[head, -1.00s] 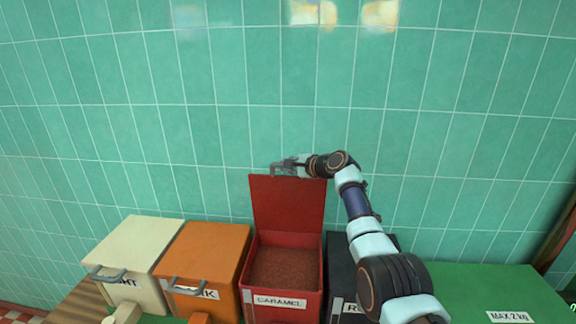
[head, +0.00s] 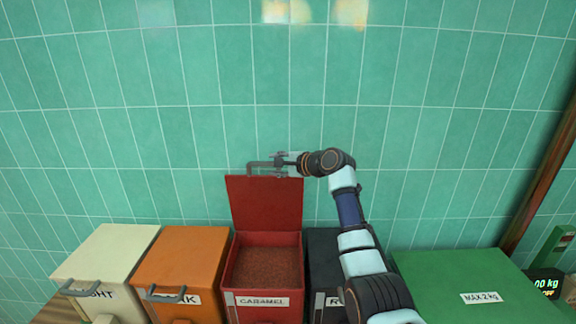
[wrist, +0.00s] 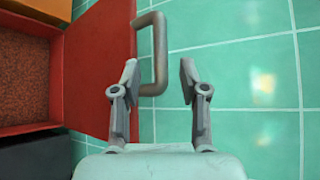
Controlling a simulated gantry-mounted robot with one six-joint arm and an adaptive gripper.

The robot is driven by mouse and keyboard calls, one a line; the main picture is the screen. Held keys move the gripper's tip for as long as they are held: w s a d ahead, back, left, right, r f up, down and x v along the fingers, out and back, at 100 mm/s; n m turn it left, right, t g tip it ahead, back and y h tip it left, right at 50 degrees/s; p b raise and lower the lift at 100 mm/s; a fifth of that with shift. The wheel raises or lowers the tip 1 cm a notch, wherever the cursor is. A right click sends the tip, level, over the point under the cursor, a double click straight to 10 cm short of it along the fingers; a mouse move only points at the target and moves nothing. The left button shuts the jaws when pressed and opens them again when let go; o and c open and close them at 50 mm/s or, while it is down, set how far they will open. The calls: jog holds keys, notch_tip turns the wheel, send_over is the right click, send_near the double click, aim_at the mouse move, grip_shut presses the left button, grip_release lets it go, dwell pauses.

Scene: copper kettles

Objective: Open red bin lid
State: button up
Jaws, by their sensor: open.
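The red bin (head: 262,302) is labelled CARAMEL and holds brown-red granules (head: 265,266). Its red lid (head: 265,205) stands raised, nearly upright, at the back of the bin in front of the wall. A grey bar handle (head: 262,165) sticks up from the lid's top edge. My gripper (head: 279,164) is at the top right of the lid, beside the handle. In the wrist view my gripper (wrist: 158,80) is open, and one end of the handle (wrist: 160,55) lies between its fingers, with visible room on the right finger's side.
A cream bin (head: 112,262) and an orange bin (head: 187,265) stand left of the red bin, lids closed. A black bin (head: 325,250) stands right of it, partly behind my arm. A green surface (head: 440,268) marked MAX 2 kg and a scale display (head: 545,283) are farther right. The tiled wall (head: 120,130) is close behind.

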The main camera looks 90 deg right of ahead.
jog(key=v, duration=0.6)
jog(key=shift+f, duration=0.1)
dwell(0.3)
jog(key=w+a+f+n+t+y, duration=0.1)
jog(key=w+a+f+n, duration=0.2)
jog(key=w+a, duration=0.45)
jog(key=w+a+f+n+y, duration=0.1)
jog(key=w+a+f+n, duration=0.3)
jog(key=w, duration=0.6)
jog(key=w+a+f+n+t+y, duration=0.1)
jog(key=w+a+f+n+y, duration=0.15)
jog(key=w+a, duration=0.5)
jog(key=w+a+f+n+y, duration=0.15)
jog(key=w+a+n, duration=0.3)
jog(key=a, duration=0.55)
jog(key=w+a+f+n, duration=0.2)
jog(key=w+a+n, duration=0.25)
jog(key=a, duration=0.55)
jog(key=s+a+f+n+y, duration=0.1)
jog(key=a+n, duration=0.3)
jog(key=a, duration=0.6)
jog(key=s+a+f+n+y, duration=0.1)
jog(key=a+n, duration=0.3)
jog(key=a, duration=0.7)
jog(key=s+a+f+n+y, duration=0.1)
jog(key=s+a+n+y, duration=0.1)
jog(key=a, duration=0.9)
jog(key=shift+s+f+n+t, duration=0.35)
jog(key=shift+s+n, duration=0.5)
jog(key=shift+n, duration=0.4)
